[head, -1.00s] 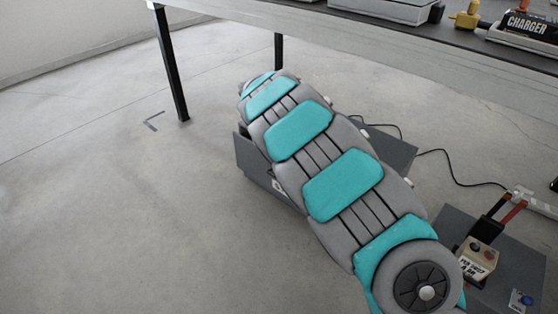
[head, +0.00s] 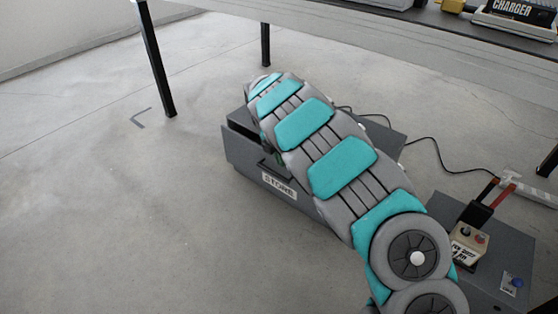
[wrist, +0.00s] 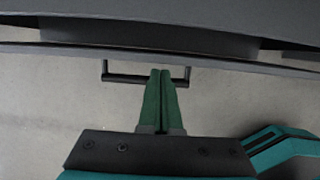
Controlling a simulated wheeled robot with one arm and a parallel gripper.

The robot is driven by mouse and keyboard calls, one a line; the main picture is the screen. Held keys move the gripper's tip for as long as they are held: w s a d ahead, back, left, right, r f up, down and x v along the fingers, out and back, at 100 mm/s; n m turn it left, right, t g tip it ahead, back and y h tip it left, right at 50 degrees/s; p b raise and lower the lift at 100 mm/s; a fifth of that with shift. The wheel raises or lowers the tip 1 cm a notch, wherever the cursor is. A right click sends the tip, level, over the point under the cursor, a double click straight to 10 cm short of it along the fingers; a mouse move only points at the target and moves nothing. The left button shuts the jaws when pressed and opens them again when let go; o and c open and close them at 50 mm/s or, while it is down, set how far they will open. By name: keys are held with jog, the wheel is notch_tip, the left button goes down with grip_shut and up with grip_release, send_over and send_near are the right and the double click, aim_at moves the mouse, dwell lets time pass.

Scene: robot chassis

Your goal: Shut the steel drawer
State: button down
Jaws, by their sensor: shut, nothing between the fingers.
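The steel drawer (head: 238,163) is a grey front panel labelled STORE in a low grey cabinet (head: 385,140) on the floor. In the head view it stands a little out, with a dark gap behind its front. In the wrist view the top edge of the drawer front (wrist: 60,48) crosses the picture, with a gap behind it. Its dark bar handle (wrist: 122,79) sticks out below. My gripper (wrist: 160,72) has its two green fingers shut together, tips at the handle's middle; I cannot tell whether they touch it. In the head view my arm hides most of the gripper and part of the cabinet.
A workbench (head: 330,35) with dark legs stands over the area behind. A second grey box (head: 490,250) with a switch unit and red and black handles stands at the right. A black cable (head: 440,165) runs across the floor. The floor at left is clear.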

jog(key=w+d+p, duration=0.1)
jog(key=w, duration=0.1)
jog(key=w+d+p, duration=0.1)
jog(key=d, duration=0.1)
jog(key=shift+w, duration=0.4)
jog(key=shift+a, duration=0.1)
jog(key=s+a+r+p, duration=0.2)
jog(key=s+a+r, duration=0.2)
jog(key=r, duration=0.5)
jog(key=shift+s+r+p, duration=0.35)
jog(key=shift+s, duration=0.25)
